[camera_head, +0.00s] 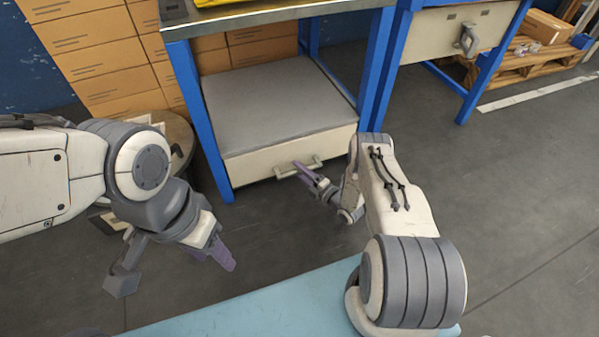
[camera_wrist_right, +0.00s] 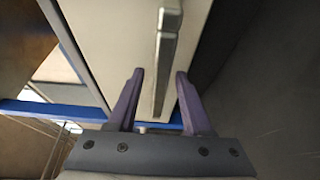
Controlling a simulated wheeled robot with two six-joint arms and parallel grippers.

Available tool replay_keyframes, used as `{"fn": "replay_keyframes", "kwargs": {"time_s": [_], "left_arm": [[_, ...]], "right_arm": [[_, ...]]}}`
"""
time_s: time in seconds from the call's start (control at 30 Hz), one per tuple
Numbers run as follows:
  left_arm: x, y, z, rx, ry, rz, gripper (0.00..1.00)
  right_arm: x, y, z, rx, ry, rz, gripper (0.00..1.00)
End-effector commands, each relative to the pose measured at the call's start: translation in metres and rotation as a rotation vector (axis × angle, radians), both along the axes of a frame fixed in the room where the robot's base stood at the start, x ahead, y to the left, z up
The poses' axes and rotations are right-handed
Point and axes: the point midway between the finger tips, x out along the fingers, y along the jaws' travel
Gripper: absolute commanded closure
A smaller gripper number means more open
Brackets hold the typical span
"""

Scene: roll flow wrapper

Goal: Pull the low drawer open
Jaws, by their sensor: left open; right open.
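The low drawer (camera_head: 255,165) is a cream front under a grey top, set low between the blue legs of the workbench. Its pale bar handle (camera_head: 283,174) sits on the front, partly hidden by my right gripper. My right gripper (camera_head: 299,167) is at the handle with its purple fingers open. In the right wrist view, the handle (camera_wrist_right: 166,60) runs between the two spread fingers of the gripper (camera_wrist_right: 158,78), which do not close on it. Whether either finger touches it, I cannot tell. My left gripper (camera_head: 228,262) is open and empty, away from the drawer at lower left.
Cardboard boxes (camera_head: 95,50) are stacked behind and left of the bench. A blue bench leg (camera_head: 203,125) stands left of the drawer. A second bench with a handled drawer (camera_head: 440,35) is at upper right. The dark floor (camera_head: 275,220) in front is clear.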

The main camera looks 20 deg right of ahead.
Motion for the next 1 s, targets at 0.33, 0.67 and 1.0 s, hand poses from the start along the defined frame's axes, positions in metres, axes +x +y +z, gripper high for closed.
{"fn": "replay_keyframes", "kwargs": {"time_s": [0.33, 0.67, 1.0], "left_arm": [[0.0, 0.0, 0.0001, 0.0, 0.0, 0.0, 0.5], [0.0, 0.0, 0.0001, 0.0, 0.0, 0.0, 0.5], [0.0, 0.0, 0.0001, 0.0, 0.0, 0.0, 0.5]], "right_arm": [[-0.0003, 0.0001, -0.0001, 0.0, 0.0, 0.001, 1.0], [-0.0005, 0.0001, -0.0002, 0.0, 0.0, 0.001, 1.0], [-0.0006, 0.0001, -0.0003, 0.0, 0.0, 0.001, 1.0]]}}
